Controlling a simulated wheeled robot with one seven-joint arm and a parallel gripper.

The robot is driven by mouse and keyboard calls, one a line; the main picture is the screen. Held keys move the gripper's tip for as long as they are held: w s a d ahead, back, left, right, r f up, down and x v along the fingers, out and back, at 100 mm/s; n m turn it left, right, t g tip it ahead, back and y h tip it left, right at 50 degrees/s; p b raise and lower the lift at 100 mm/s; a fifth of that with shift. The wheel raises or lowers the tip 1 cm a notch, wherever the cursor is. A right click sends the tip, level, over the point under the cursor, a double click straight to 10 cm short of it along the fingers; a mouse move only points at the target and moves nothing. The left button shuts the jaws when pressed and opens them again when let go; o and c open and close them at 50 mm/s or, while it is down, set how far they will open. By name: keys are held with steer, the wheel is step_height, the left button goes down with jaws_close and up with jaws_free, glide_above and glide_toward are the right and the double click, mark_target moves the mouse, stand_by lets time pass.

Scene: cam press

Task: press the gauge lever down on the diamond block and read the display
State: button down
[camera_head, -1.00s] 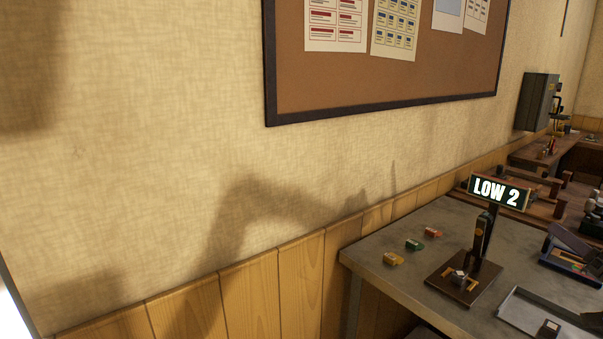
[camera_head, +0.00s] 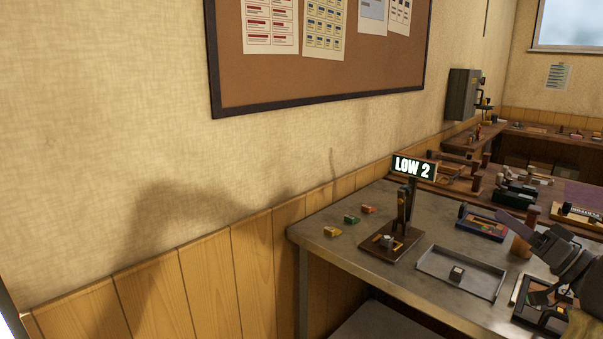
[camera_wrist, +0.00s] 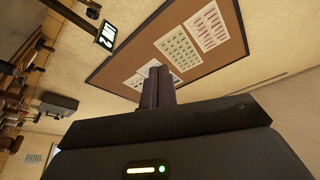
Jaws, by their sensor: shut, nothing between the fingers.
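The gauge stands on the grey table, with a brown base (camera_head: 408,240), a dark upright post (camera_head: 404,206) and a lit display (camera_head: 414,167) on top reading "LOW 2". The display also shows tilted in the wrist view (camera_wrist: 107,36). A small grey block (camera_head: 387,241) sits on the gauge base; its diamond shape is too small to confirm. I cannot make out the lever apart from the post. My gripper (camera_head: 496,216) is at the right, apart from the gauge. Its fingers (camera_wrist: 156,84) are shut and empty in the wrist view, pointing toward the pinboard.
Yellow (camera_head: 332,231), green (camera_head: 351,219) and red (camera_head: 368,209) small blocks lie left of the gauge. A shallow grey tray (camera_head: 480,273) holding a small dark block (camera_head: 456,274) is to its right. More devices crowd the right side. A pinboard (camera_head: 330,80) hangs on the wall.

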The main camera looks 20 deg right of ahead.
steer(key=w+a+f+m+g+y+b, duration=0.1)
steer(key=w+a+f+g, duration=0.25)
steer(key=a+f, duration=0.4)
steer(key=w+a+f+g+b, duration=0.2)
steer(key=a+f+g, duration=0.2)
steer(key=a+f, duration=0.3)
steer(key=w+a+f+m+g+y+b, duration=0.1)
steer(key=w+a+f+g, duration=0.3)
steer(key=a, duration=0.4)
steer(key=shift+s+a+f+n+g+h+b, duration=1.3)
steer(key=shift+s+a+f+h, duration=1.25)
steer(key=shift+a+f, duration=2.15)
steer(key=shift+s+a+f+n+g+h+b, duration=0.7)
steer(key=shift+s+a+f+g+h+b, duration=1.15)
steer(key=shift+s+a+f, duration=2.6)
steer(key=w+d+r+p, duration=0.1)
steer(key=w+r+p, duration=0.2)
steer(key=r+p, duration=2.9)
steer(key=shift+r+p, duration=0.15)
steer(key=shift+p, duration=1.05)
